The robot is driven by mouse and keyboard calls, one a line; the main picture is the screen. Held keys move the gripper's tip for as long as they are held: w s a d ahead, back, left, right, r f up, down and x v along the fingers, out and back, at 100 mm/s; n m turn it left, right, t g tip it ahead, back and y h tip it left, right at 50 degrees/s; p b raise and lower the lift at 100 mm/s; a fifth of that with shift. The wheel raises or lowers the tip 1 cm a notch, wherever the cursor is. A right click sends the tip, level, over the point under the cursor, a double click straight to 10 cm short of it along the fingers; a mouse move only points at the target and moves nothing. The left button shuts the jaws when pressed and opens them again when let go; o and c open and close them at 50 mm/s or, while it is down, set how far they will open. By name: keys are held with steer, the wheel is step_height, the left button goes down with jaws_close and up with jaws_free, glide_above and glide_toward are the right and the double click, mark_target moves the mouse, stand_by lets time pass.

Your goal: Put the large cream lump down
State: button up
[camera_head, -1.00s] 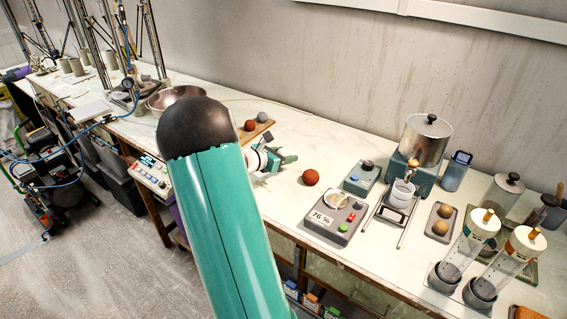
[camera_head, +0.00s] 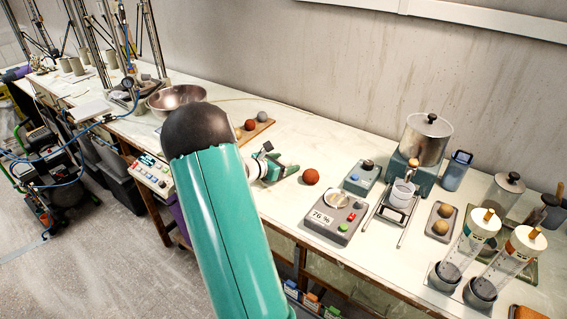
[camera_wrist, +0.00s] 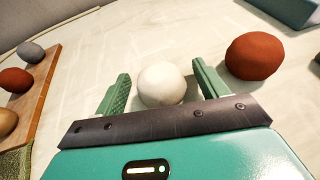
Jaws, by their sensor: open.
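The large cream lump (camera_wrist: 162,84) rests on the pale tabletop in the wrist view. It sits between the two green fingers of my gripper (camera_wrist: 160,90), with a gap showing on each side. My gripper is open. In the head view my gripper (camera_head: 283,170) is low over the table, left of a red-brown lump (camera_head: 310,177). The cream lump cannot be made out in the head view.
The red-brown lump, also in the wrist view (camera_wrist: 254,56), lies just right of my right finger. A wooden board (camera_wrist: 38,95) with several lumps lies to the left. A scale (camera_head: 334,217) and other devices stand to the right.

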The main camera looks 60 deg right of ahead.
steer(key=shift+r, duration=0.1)
steer(key=shift+a+r, duration=0.15)
steer(key=v, duration=1.1)
steer(key=shift+w+a+r, duration=0.15)
steer(key=shift+a, duration=0.1)
